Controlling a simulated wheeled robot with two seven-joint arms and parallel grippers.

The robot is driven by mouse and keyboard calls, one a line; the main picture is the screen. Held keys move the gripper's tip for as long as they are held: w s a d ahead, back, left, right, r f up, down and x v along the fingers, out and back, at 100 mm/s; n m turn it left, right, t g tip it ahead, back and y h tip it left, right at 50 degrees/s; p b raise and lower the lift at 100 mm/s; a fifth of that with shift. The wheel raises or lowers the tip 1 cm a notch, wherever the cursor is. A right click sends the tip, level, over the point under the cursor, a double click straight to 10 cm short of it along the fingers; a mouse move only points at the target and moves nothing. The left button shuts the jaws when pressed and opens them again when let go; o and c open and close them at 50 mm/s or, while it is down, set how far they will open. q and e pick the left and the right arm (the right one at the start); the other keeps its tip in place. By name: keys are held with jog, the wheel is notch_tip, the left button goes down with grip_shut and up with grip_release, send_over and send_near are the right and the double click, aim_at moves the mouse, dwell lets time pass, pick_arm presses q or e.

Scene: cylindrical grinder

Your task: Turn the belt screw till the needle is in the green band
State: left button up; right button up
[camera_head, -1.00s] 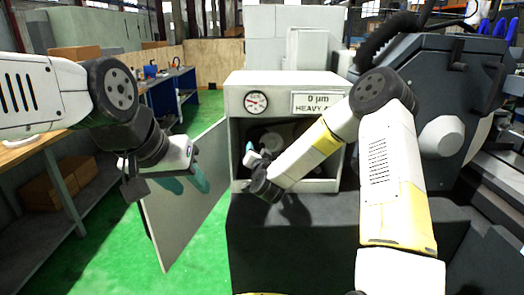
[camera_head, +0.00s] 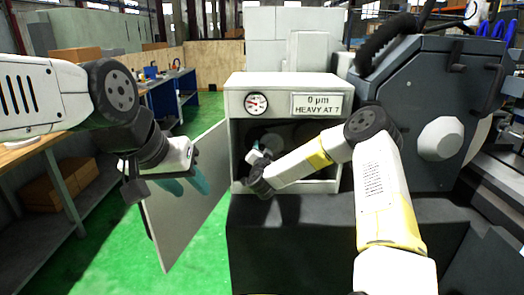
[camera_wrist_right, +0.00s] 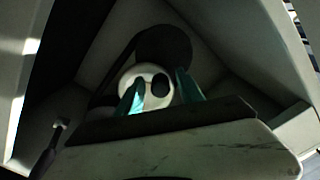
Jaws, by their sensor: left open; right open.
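The round gauge (camera_head: 256,103) is on the upper front of the white cabinet (camera_head: 236,130); its needle points to the upper left, but its band is too small to read. My right gripper (camera_head: 256,154) is inside the cabinet's open, dark bay. In the right wrist view its teal fingers (camera_wrist_right: 160,90) are apart, on either side of a pale round part (camera_wrist_right: 136,74) with dark round spots. I cannot tell whether this is the belt screw, or whether the fingers touch it. My left gripper (camera_head: 187,182) is open and empty in front of the cabinet door.
The grey door (camera_head: 203,210) hangs open to the left of the cabinet. In the right wrist view a dark disc (camera_wrist_right: 165,43) sits behind the pale part. A dark machine (camera_head: 400,90) stands at right.

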grip_shut()
jog(key=shift+r+m, duration=0.1)
jog(key=shift+m, duration=0.2)
jog(key=m, duration=0.1)
jog(key=r+m, duration=0.1)
jog(key=shift+m, duration=0.4)
jog(key=shift+d+r+m, duration=0.2)
jog(key=shift+r+m, duration=0.1)
jog(key=shift+m, duration=0.8)
jog(key=shift+d+r+m, duration=0.15)
jog(key=shift+r+m, duration=0.15)
jog(key=shift+m, duration=0.8)
grip_release()
